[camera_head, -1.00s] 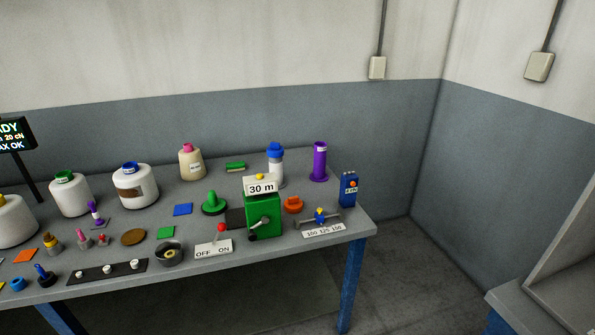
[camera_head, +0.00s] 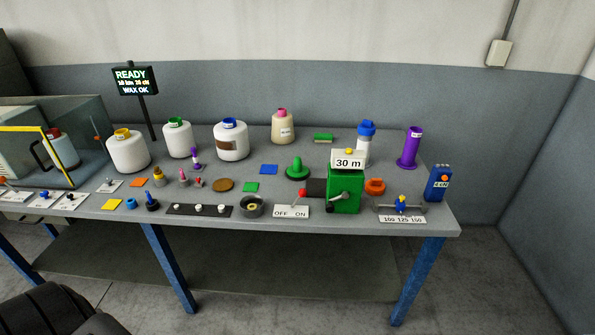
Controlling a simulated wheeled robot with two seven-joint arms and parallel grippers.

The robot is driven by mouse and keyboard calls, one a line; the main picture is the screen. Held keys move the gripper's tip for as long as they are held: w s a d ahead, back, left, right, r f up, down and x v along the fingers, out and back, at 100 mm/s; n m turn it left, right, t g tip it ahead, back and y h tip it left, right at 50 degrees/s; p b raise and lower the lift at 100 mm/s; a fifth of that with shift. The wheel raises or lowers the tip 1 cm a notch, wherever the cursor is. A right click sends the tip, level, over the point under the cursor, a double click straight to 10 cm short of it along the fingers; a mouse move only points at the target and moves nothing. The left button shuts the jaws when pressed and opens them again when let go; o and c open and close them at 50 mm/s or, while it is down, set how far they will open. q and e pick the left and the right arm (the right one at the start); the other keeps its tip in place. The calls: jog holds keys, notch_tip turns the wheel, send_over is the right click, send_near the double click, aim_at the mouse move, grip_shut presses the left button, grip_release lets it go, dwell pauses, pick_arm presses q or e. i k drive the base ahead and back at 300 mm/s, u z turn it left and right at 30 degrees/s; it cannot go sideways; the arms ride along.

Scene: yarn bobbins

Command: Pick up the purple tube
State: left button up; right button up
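The purple tube (camera_head: 411,147) stands upright on a flanged base at the back right of the grey table (camera_head: 300,220). It has a small white label near its top. It stands apart from its neighbours, with the white and blue bottle (camera_head: 364,143) to its left and the blue box (camera_head: 438,184) to its right and nearer the front. Neither of my grippers shows in this view. A dark rounded shape, unclear what, is at the bottom left corner.
A green crank box (camera_head: 345,193) with a "30 m" sign stands left of and in front of the tube. An orange ring piece (camera_head: 375,187) and a gauge stand (camera_head: 401,206) are in front. Several yarn bobbins line the back left. Floor shows before the table.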

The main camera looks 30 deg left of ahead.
aim_at(415, 133)
jog(key=u, duration=0.25)
jog(key=i, duration=0.95)
jog(key=z, duration=0.6)
jog(key=i, duration=0.9)
jog(key=z, duration=0.65)
